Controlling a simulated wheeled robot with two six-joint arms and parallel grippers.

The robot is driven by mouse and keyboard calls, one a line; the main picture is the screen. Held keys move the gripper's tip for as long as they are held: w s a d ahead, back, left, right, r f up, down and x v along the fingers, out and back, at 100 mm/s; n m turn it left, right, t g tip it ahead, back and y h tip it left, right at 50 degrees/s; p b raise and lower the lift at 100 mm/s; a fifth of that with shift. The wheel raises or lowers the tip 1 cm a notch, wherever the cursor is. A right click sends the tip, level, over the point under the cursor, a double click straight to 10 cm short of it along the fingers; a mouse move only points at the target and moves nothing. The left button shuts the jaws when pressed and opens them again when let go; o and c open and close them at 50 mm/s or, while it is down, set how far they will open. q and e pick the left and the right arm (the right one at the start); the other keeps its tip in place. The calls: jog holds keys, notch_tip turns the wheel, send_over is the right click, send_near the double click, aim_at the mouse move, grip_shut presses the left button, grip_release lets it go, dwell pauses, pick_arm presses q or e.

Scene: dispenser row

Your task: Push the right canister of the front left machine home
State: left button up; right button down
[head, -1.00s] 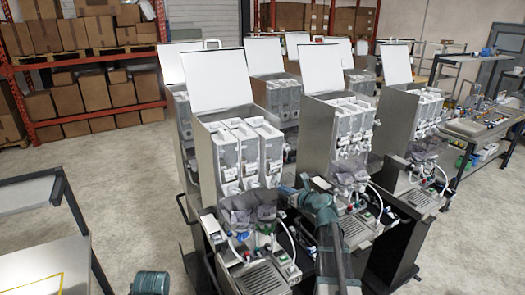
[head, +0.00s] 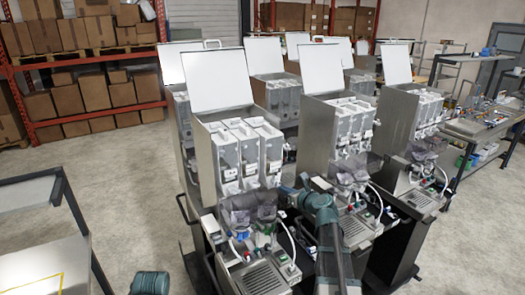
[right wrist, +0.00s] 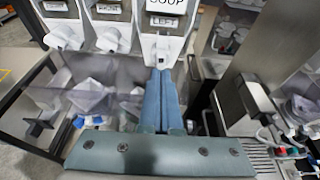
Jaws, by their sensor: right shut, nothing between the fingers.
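The front left machine (head: 208,165) is a steel cabinet with its white lid raised. Three pale canisters stand side by side in it. The right canister (head: 271,152) is at the right end of the row. In the right wrist view the end canister (right wrist: 165,22) has a label reading "SOUP LEFT" and a white spout below. My right gripper (right wrist: 160,74) is shut and empty, its blue fingertips at this spout. I cannot tell whether they touch it. In the head view the right gripper (head: 287,191) is small, low at the machine's right side. My left gripper is out of view.
A second machine (head: 318,140) stands close on the right, leaving a narrow gap where my right arm is. Clear bags, hoses and a drip tray (head: 262,279) lie below the canisters. Open floor lies to the left, with a table (head: 45,265) at the lower left.

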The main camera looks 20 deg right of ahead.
jog(key=shift+w, duration=0.2)
dwell(0.5)
jog(key=shift+w+a, duration=0.15)
jog(key=shift+w, duration=1.45)
send_near(279, 185)
jog(key=f, duration=0.1)
jog(key=w+f, duration=0.1)
jog(key=f, duration=0.1)
jog(key=shift+w, duration=0.25)
jog(key=shift+a, duration=0.1)
